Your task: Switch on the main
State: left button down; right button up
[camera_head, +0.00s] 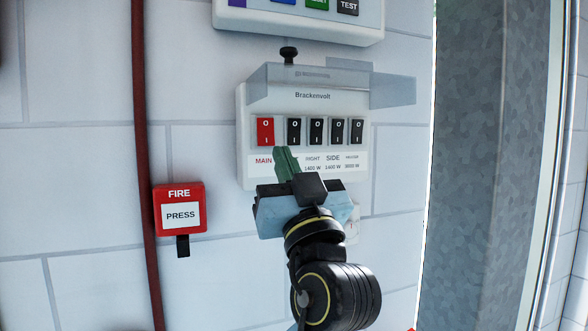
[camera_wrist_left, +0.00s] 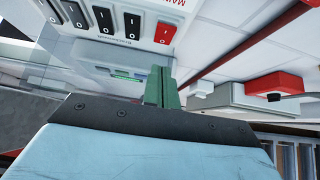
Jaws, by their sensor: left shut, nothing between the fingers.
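The Brackenvolt switch panel (camera_head: 258,178) is on the white wall, with its clear cover lifted above the switches. The red MAIN switch (camera_head: 265,131) is at the left end of the row, with several black switches (camera_head: 316,131) to its right. My left gripper (camera_head: 286,155) is shut and empty, its green fingertips just below and right of the red switch, over the label strip. In the left wrist view, the red switch (camera_wrist_left: 165,33) shows beyond the green fingers (camera_wrist_left: 161,85), apart from them in the picture. I cannot tell whether they touch the panel. My right gripper is not in view.
A red FIRE press box (camera_head: 180,209) is on the wall to the lower left, beside a dark red pipe (camera_head: 145,150). The tilted clear cover (camera_head: 335,85) juts out above the switches. Another panel (camera_head: 297,22) is higher up. A grey column (camera_head: 480,170) stands at the right.

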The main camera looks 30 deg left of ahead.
pick_arm(q)
jog(key=w+a+p, duration=0.1)
jog(key=a, duration=0.1)
jog(key=w+a+r, duration=0.1)
jog(key=w+a, duration=0.1)
jog(key=shift+w+r+p, duration=0.1)
jog(key=shift+w+p, duration=0.1)
jog(key=shift+p, duration=0.2)
jog(key=shift+w+a, duration=0.25)
jog(key=b, duration=0.1)
jog(key=f+b, duration=0.1)
jog(key=b, duration=0.1)
jog(key=shift+w+a, duration=0.2)
jog(key=shift+a, duration=0.05)
jog(key=shift+r+t, duration=0.25)
jog(key=shift+t, duration=0.15)
jog(key=shift+s+d+f, duration=0.1)
jog(key=shift+s+d, duration=0.1)
jog(key=shift+d, duration=0.15)
jog(key=b, duration=0.7)
send_near(268, 136)
jog(key=v, duration=0.7)
